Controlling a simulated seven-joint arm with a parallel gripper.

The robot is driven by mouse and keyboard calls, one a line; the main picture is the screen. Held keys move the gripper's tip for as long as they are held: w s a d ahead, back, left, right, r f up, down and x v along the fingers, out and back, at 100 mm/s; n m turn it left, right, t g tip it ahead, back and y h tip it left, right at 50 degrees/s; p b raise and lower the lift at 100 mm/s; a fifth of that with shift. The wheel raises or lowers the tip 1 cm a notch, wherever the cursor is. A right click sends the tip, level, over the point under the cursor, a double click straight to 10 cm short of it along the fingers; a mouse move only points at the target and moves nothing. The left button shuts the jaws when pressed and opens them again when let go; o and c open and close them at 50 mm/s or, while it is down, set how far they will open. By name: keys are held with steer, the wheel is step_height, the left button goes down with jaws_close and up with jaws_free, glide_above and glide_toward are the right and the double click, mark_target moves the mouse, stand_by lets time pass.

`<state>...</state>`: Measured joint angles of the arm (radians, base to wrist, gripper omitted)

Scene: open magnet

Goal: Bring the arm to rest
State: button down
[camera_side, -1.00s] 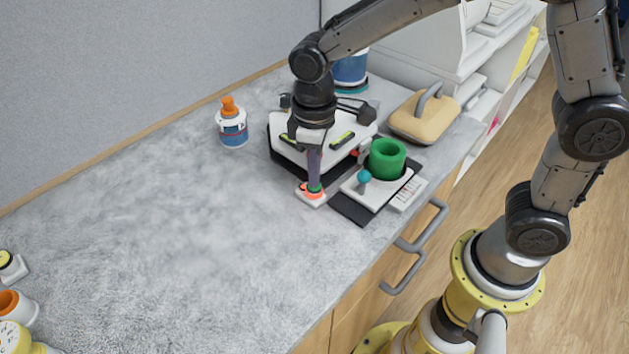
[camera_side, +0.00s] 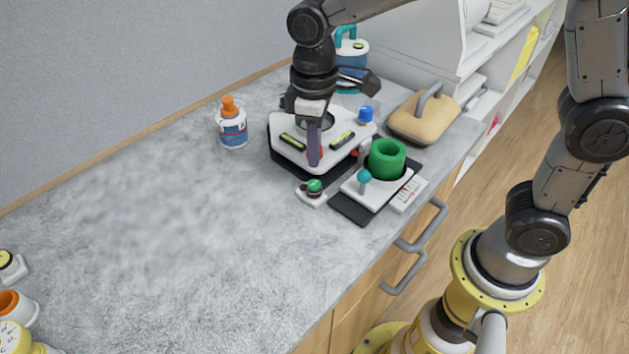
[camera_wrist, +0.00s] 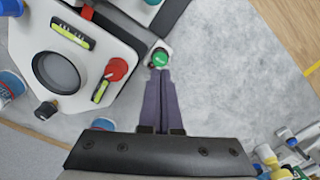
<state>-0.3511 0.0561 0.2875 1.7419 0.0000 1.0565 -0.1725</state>
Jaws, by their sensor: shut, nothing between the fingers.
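My gripper (camera_side: 314,163) hangs pointing down above the counter, near the front corner of a white device. Its fingers are together with nothing between them. In the wrist view my gripper (camera_wrist: 162,76) shows both fingers side by side, their tips near a green button in the picture. The green button (camera_side: 314,186) sits on a small white base (camera_side: 309,199) on the counter, below the fingertips and apart from them in the side view. The button also shows in the wrist view (camera_wrist: 160,58).
The white device (camera_side: 292,157) with green-yellow levels stands behind my gripper. An orange-capped bottle (camera_side: 232,127) stands left.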

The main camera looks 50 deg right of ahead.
steer(key=shift+r, duration=0.8)
steer(key=s+d+r+m+t, duration=0.3)
steer(key=s+d+r+t, duration=0.1)
steer(key=s+d+r, duration=0.45)
steer(key=s+d+f+m+t, duration=0.1)
steer(key=s+d+f+m, duration=0.2)
steer(key=s, duration=0.6)
steer(key=shift+s+d+f+t, duration=0.25)
steer(key=shift+d+f+t, duration=0.05)
steer(key=shift+d+f, duration=0.25)
steer(key=shift+r, duration=0.1)
